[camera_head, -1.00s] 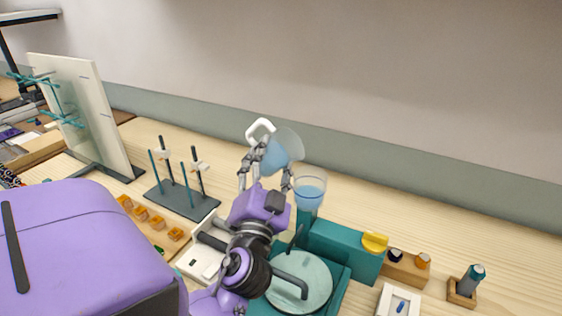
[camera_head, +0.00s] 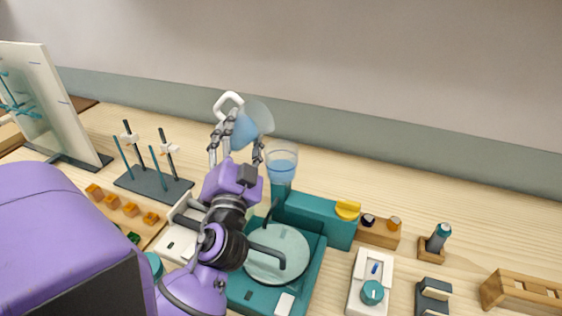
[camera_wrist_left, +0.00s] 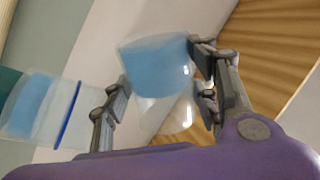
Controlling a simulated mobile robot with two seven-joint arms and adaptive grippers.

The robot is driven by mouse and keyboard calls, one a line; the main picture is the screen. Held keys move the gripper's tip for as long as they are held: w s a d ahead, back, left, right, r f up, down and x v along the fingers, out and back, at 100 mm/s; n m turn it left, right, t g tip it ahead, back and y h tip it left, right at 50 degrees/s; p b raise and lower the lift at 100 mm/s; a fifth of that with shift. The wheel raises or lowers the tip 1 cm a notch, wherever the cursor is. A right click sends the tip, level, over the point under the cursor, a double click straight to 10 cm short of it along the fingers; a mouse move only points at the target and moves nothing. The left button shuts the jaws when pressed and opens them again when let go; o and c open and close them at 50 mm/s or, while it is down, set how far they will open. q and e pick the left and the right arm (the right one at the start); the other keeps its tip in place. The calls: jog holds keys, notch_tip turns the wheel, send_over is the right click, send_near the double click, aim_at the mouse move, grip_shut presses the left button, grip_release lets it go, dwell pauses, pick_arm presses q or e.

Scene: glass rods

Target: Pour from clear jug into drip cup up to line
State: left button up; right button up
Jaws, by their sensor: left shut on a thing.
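The clear jug (camera_head: 254,117) holds pale blue liquid and is tilted to the right, with its white handle at upper left. My left gripper (camera_head: 236,141) is shut on the jug. In the left wrist view the jug (camera_wrist_left: 158,66) sits between the fingers. The clear drip cup (camera_head: 282,162) stands just right of and below the jug, on a teal apparatus, with blue liquid in it. In the left wrist view the cup (camera_wrist_left: 40,108) shows a dark blue line, and its liquid ends a little short of that line. I cannot make out a stream. My right gripper is out of view.
The teal apparatus (camera_head: 325,223) has a yellow knob and a round pale plate (camera_head: 281,262). A dark rod stand (camera_head: 152,186) is at left. A white device with a teal dial (camera_head: 371,283) and small wooden holders are at right. Bare table lies behind.

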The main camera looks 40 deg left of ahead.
pick_arm(q)
jog(key=shift+s+a+r+m+t+h, duration=0.1)
jog(key=shift+r+m+t+h, duration=0.45)
jog(key=shift+m, duration=0.75)
dwell(1.6)
jog(key=shift+r+m+t+h+p, duration=0.25)
jog(key=shift+r+m, duration=0.2)
jog(key=shift+m, duration=0.5)
jog(key=shift+r+m+t+h+p, duration=0.1)
jog(key=shift+r+m+t, duration=0.3)
jog(key=shift+m, duration=0.55)
dwell(3.2)
